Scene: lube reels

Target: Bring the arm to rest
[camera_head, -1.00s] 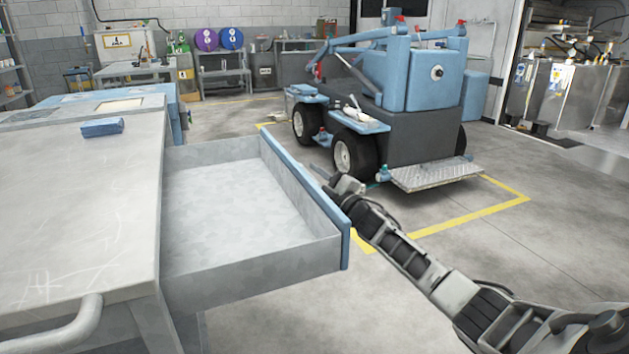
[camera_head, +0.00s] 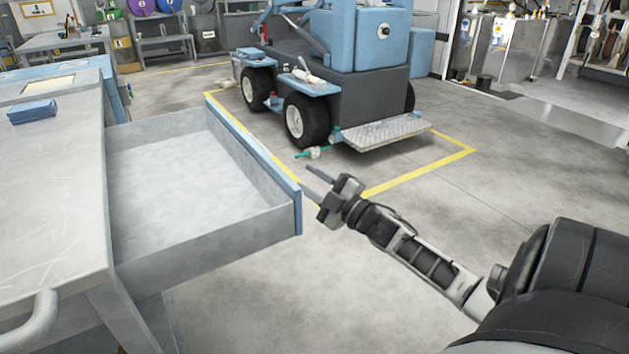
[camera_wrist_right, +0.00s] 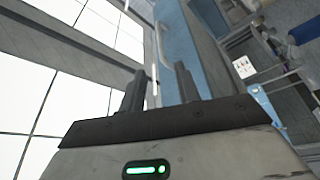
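My right gripper (camera_head: 313,184) is just right of the open drawer's blue front (camera_head: 262,160), with a small visible gap from it. Its two fingers are apart with nothing between them. The fingers also show apart and empty in the right wrist view (camera_wrist_right: 160,88), with a blue panel (camera_wrist_right: 190,45) and a handle-like bar beyond them. My right arm reaches in from the lower right. My left gripper is not in view.
The grey drawer (camera_head: 200,239) is pulled out and empty, beside a worktop (camera_head: 50,150) holding a blue block (camera_head: 32,111). A blue-grey wheeled machine (camera_head: 370,100) stands behind, with a small green-and-white item (camera_head: 313,153) on the floor. Open floor lies right.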

